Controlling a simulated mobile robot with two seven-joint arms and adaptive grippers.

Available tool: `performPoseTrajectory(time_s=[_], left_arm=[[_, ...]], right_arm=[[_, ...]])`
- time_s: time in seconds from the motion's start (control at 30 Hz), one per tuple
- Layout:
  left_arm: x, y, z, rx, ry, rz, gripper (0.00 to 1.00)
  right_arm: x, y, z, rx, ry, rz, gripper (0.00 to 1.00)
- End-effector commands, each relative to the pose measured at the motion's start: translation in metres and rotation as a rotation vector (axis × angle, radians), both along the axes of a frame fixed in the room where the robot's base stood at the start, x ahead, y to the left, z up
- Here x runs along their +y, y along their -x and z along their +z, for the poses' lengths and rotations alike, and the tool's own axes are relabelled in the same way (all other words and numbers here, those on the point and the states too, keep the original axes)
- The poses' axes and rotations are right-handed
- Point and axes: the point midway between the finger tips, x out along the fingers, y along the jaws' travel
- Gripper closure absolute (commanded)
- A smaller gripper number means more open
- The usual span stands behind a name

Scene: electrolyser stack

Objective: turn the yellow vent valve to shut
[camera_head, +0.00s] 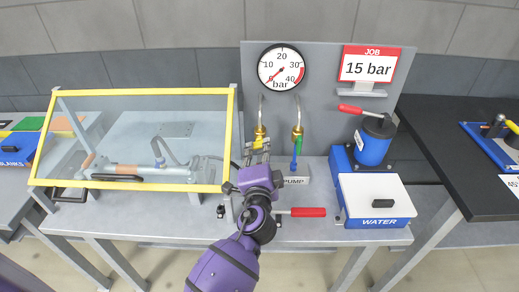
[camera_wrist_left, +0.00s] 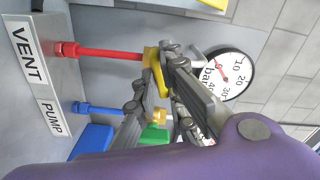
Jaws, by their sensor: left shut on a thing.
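The yellow vent valve (camera_head: 260,132) stands on the left pipe below the gauge in the head view. In the left wrist view its yellow handle (camera_wrist_left: 151,72) sits at the end of a red stem, beside the VENT label (camera_wrist_left: 30,52). My left gripper (camera_head: 258,153) is shut on this handle, with its fingertips (camera_wrist_left: 157,68) on either side. The fingers and wrist hide part of the valve, so its exact angle is hard to tell. My right gripper is not in view.
The green pump valve (camera_head: 298,145) stands close to the right of my left gripper. The pressure gauge (camera_head: 281,67) has its needle near 0. A yellow-framed clear guard (camera_head: 130,188) is at left; a red-handled lever (camera_head: 307,212) and a white-lidded water box (camera_head: 376,195) are at right.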

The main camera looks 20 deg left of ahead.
Motion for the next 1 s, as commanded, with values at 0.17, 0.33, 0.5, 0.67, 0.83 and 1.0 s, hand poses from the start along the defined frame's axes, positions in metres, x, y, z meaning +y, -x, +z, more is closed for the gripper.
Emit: performPoseTrajectory(time_s=[0.17,0.33,0.5,0.67,0.83,1.0], left_arm=[[0.000,0.000,0.002,0.023,-0.082,-0.001,1.00],[0.000,0.000,0.002,0.045,-0.157,-0.001,1.00],[0.000,0.000,0.002,0.065,-0.230,-0.001,1.00],[0.000,0.000,0.002,0.084,-0.294,-0.001,1.00],[0.000,0.000,0.000,0.095,-0.328,-0.001,0.82],[0.000,0.000,-0.001,0.096,-0.326,0.000,0.66]], right_arm=[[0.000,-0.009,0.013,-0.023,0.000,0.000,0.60],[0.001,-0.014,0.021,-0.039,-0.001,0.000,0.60],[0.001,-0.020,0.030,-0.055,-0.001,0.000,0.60],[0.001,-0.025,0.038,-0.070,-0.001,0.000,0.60],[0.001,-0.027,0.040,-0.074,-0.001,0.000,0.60],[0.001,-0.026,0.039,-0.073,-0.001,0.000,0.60]])
